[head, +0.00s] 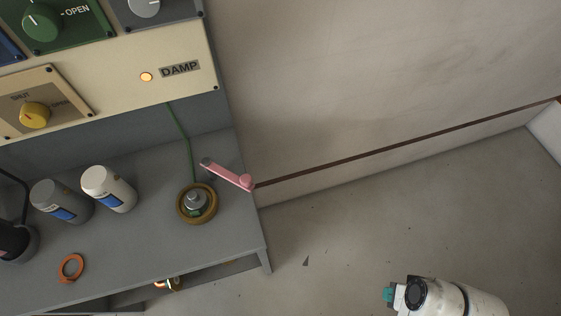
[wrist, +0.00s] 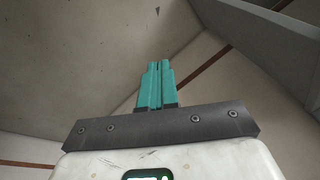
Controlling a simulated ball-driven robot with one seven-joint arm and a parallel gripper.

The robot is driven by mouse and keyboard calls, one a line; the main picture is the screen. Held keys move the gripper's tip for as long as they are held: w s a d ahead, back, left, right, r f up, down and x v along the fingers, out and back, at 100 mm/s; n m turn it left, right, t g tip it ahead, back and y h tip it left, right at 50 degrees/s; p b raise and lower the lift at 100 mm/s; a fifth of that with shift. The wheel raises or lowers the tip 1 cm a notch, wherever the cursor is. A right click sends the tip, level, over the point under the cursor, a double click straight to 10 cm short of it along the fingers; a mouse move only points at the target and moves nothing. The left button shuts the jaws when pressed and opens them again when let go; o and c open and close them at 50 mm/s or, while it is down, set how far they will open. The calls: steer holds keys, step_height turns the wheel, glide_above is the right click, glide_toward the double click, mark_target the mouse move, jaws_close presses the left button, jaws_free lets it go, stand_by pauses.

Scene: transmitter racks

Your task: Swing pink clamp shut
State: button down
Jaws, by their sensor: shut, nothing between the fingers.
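The pink clamp (head: 229,175) is a bar at the right end of the grey table in the head view. Its rounded pink end (head: 245,182) is near the table's right edge, and its grey tip (head: 206,162) points up-left. It stands beside and behind a brass-coloured ring (head: 184,212) with a metal fitting (head: 195,199) inside, apart from the fitting's top. My gripper (head: 388,295) is at the lower right of the head view, over the floor and well away from the clamp. In the wrist view its teal fingers (wrist: 157,84) are together and empty.
The grey table (head: 130,240) carries a grey bottle (head: 60,200), a white bottle (head: 108,189) and an orange ring (head: 71,268). A cream panel (head: 190,90) with knobs and a lit lamp (head: 146,76) stands behind. Floor right of the table is clear up to the wall (head: 380,80).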

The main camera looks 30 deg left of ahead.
steer(key=w+a+r+n+g+y, duration=0.1)
steer(key=w+a+r+n, duration=0.1)
steer(key=w+a, duration=0.25)
steer(key=w+a+r+n+y+p, duration=0.1)
steer(key=w+a+r+n, duration=0.15)
steer(key=a, duration=0.35)
steer(key=w+a+r+n+g+y, duration=0.1)
steer(key=w+a+r+n, duration=0.1)
steer(key=w+a, duration=0.25)
steer(key=w+a+r+n+g, duration=0.1)
steer(key=a+r+n, duration=0.3)
steer(key=a+r, duration=0.3)
steer(key=w+a+r+n+g+p, duration=0.1)
steer(key=w+a+r+n+g, duration=0.1)
steer(key=a+r+n, duration=0.2)
steer(key=a+r, duration=0.3)
steer(key=a, duration=0.4)
steer(key=shift+a+r+g+h, duration=0.25)
steer(key=shift+a+g+h, duration=0.05)
steer(key=shift+a, duration=0.1)
steer(key=shift+w, duration=0.1)
steer(key=s+a+f+p, duration=0.2)
steer(key=s+a+f, duration=0.2)
steer(key=s+f, duration=0.4)
steer(key=shift+a+f, duration=0.3)
steer(key=shift+f, duration=0.15)
